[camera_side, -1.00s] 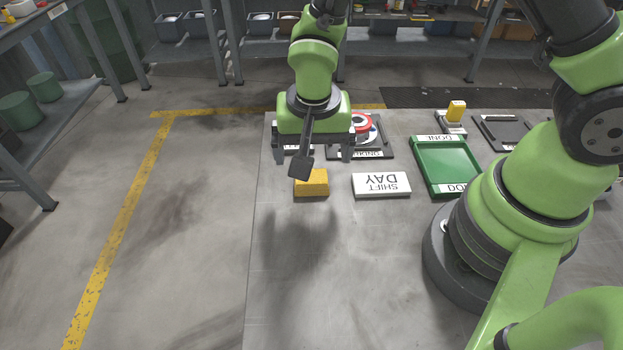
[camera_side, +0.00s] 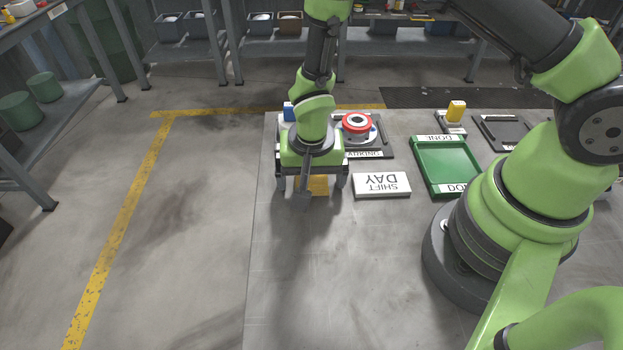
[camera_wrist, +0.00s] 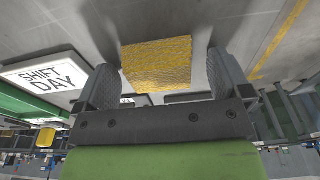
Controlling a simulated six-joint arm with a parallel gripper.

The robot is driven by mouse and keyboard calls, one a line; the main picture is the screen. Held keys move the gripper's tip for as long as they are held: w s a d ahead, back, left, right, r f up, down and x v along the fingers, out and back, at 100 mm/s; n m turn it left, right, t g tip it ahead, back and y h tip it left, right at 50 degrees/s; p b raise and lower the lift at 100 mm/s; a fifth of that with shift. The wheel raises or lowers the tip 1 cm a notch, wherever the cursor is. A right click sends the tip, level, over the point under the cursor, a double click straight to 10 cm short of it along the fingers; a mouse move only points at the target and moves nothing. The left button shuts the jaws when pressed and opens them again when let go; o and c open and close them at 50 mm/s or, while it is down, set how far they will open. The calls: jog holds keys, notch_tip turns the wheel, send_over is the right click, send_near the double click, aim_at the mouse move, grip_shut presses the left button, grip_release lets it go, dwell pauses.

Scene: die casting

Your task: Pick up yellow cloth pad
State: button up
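The yellow cloth pad (camera_side: 318,186) lies on the grey work surface, mostly hidden in the side view behind my gripper (camera_side: 311,181). In the wrist view the textured yellow pad (camera_wrist: 157,62) shows between the two dark fingers of my gripper (camera_wrist: 162,75). The gripper is open, pointing down, with one finger on each side of the pad. A gap shows between the pad and each finger. I cannot tell how high the fingertips are above the surface.
A white SHIFT DAY sign (camera_side: 382,185) lies close right of my gripper. A green DONE tray (camera_side: 447,190) is further right. A red and white ring part (camera_side: 356,127) sits on a dark fixture behind. A blue object (camera_side: 289,112) stands behind the gripper. The front surface is clear.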

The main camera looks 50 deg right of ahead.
jog(key=c, duration=0.9)
jog(key=shift+r, duration=0.1)
jog(key=shift+c, duration=0.2)
notch_tip(320, 180, up, 9)
jog(key=shift+f, duration=0.1)
jog(key=shift+r, duration=0.5)
jog(key=shift+o, duration=0.3)
